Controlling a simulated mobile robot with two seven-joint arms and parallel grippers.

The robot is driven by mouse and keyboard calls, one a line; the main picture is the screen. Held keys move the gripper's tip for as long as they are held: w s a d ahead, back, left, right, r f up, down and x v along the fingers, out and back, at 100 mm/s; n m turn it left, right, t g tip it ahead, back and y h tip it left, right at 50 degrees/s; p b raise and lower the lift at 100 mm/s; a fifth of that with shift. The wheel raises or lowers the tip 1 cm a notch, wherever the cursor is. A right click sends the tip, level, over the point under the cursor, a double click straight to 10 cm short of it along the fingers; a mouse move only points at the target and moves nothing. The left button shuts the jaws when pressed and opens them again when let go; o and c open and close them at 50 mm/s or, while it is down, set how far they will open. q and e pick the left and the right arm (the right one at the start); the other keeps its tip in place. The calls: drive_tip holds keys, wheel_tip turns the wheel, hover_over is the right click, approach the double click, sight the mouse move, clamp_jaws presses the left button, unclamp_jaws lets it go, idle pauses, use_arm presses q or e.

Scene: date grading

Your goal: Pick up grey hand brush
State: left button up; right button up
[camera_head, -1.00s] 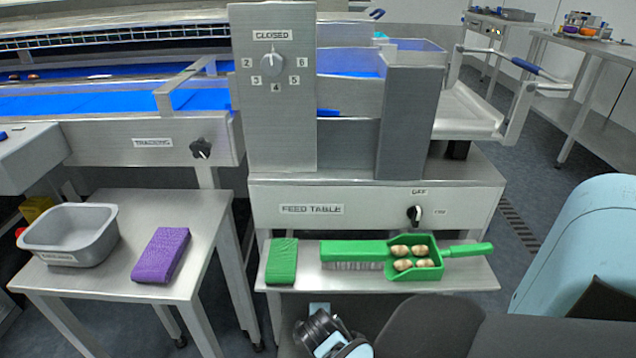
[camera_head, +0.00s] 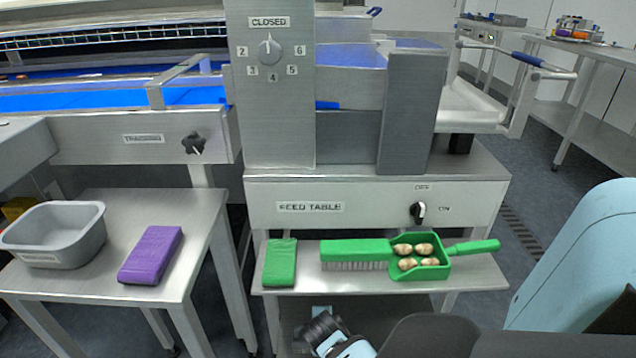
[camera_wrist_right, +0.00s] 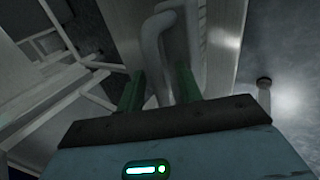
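A hand brush (camera_head: 355,250) lies on the feed table's lower shelf in the head view. Its block is green and its bristles are grey; I see no all-grey brush. A green scoop (camera_head: 420,274) with several brown-and-cream pieces in it lies against its right end, with a green handle pointing right. In the right wrist view my right gripper (camera_wrist_right: 158,76) has its two green fingers apart. A pale grey curved shape shows behind and between them; I cannot tell what it is or whether they touch it.
A green block (camera_head: 281,263) lies left of the brush on the shelf (camera_head: 305,278). A side table (camera_head: 200,212) at left holds a grey tub (camera_head: 55,235) and a purple block (camera_head: 151,254). The feed table cabinet (camera_head: 370,205) rises behind the shelf.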

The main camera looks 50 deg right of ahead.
use_arm(q)
drive_tip(key=shift+w+r, duration=0.15)
use_arm(e)
clamp_jaws()
drive_tip(key=shift+r, duration=0.1)
use_arm(q)
drive_tip(key=shift+r, duration=0.1)
use_arm(e)
drive_tip(key=shift+r, duration=0.1)
